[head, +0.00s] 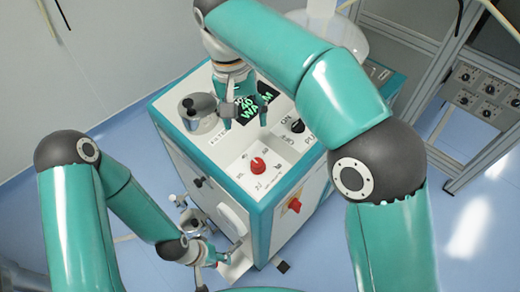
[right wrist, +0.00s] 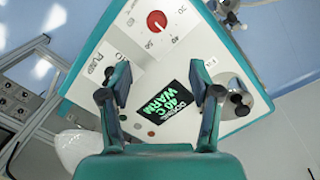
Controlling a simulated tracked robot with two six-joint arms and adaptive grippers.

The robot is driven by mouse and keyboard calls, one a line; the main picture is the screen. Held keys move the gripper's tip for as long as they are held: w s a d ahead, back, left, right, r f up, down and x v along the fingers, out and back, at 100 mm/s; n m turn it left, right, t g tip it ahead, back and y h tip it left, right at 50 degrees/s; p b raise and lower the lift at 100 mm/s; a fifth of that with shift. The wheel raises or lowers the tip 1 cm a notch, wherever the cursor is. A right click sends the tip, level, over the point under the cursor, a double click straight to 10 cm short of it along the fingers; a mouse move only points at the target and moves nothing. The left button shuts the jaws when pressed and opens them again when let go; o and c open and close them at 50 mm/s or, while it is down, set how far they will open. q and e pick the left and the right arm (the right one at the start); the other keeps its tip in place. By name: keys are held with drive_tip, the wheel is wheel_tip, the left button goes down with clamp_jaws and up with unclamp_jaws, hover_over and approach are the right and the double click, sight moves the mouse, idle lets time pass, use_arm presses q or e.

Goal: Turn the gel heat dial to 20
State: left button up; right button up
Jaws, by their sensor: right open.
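The red dial (head: 258,164) sits on the white top panel of a teal-edged machine (head: 285,150). It also shows at the top of the right wrist view (right wrist: 157,20), with small numbers around it. Its exact pointer setting is too small to read surely. A dark display with green text (right wrist: 180,102) reads 40 C WARM. My right gripper (head: 246,115) is open and empty above the display, pointing down, apart from the dial. Its two fingers frame the display in the right wrist view (right wrist: 157,72). My left gripper (head: 211,257) is low beside the machine's front; its jaws are unclear.
A round metal pot (head: 197,112) stands on the panel's left. A black PUMP knob (head: 297,126) is right of the dial. A red knob (head: 295,204) is on the machine's side. A grey rack with knobs (head: 485,88) stands at the right.

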sight(257, 162)
drive_tip(key=f, duration=0.4)
drive_tip(key=d+f+b, duration=0.1)
drive_tip(key=f, duration=0.4)
drive_tip(key=d+f, duration=0.1)
drive_tip(key=f, duration=0.4)
drive_tip(key=shift+s+d+f, duration=0.1)
drive_tip(key=shift+s+f, duration=0.1)
drive_tip(key=shift+s, duration=0.05)
drive_tip(key=shift+d+f, duration=0.1)
drive_tip(key=shift+f, duration=0.8)
drive_tip(key=shift+d, duration=0.1)
drive_tip(key=c, duration=1.1)
drive_tip(key=shift+c, duration=0.2)
drive_tip(key=shift+r, duration=0.1)
